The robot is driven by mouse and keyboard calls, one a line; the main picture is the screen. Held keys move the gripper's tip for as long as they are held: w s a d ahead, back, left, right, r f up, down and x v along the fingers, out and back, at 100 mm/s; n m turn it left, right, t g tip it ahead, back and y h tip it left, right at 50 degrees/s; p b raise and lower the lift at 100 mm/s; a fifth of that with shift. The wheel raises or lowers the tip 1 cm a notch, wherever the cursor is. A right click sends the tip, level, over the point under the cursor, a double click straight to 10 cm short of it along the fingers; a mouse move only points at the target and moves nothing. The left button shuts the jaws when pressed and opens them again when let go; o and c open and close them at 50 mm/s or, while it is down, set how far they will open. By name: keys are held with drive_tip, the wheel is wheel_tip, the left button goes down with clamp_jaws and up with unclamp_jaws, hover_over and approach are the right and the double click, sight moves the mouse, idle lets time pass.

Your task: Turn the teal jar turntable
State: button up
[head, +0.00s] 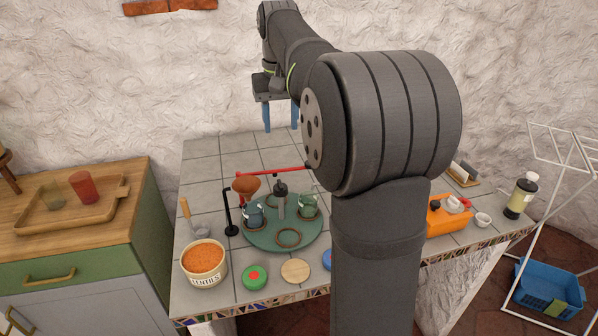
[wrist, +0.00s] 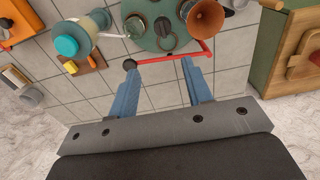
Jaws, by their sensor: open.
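The teal turntable (head: 262,238) is a round disc on the tiled counter, carrying a blue-grey cup (head: 255,216), a green cup (head: 308,206), and a central grey post with a dark knob (head: 280,188). Ring marks show on its bare parts. The turntable also shows at the top of the wrist view (wrist: 147,42), partly cut off. My gripper (head: 281,130) is open and empty, with blue fingers pointing down above the counter's back, behind the turntable. In the wrist view my gripper (wrist: 158,64) has its fingertips near a red bar (wrist: 172,56); contact cannot be told.
The red bar (head: 270,172) crosses behind the turntable. A lentils tub (head: 204,265), green lid (head: 255,277) and wooden disc (head: 295,271) lie in front. My arm hides part of the right side.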

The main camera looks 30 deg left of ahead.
sight(280, 184)
drive_tip(key=f, duration=1.2)
drive_tip(key=a+f, duration=0.1)
drive_tip(key=f, duration=0.4)
drive_tip(key=shift+f, duration=0.4)
drive_tip(key=shift+c, duration=0.3)
clamp_jaws()
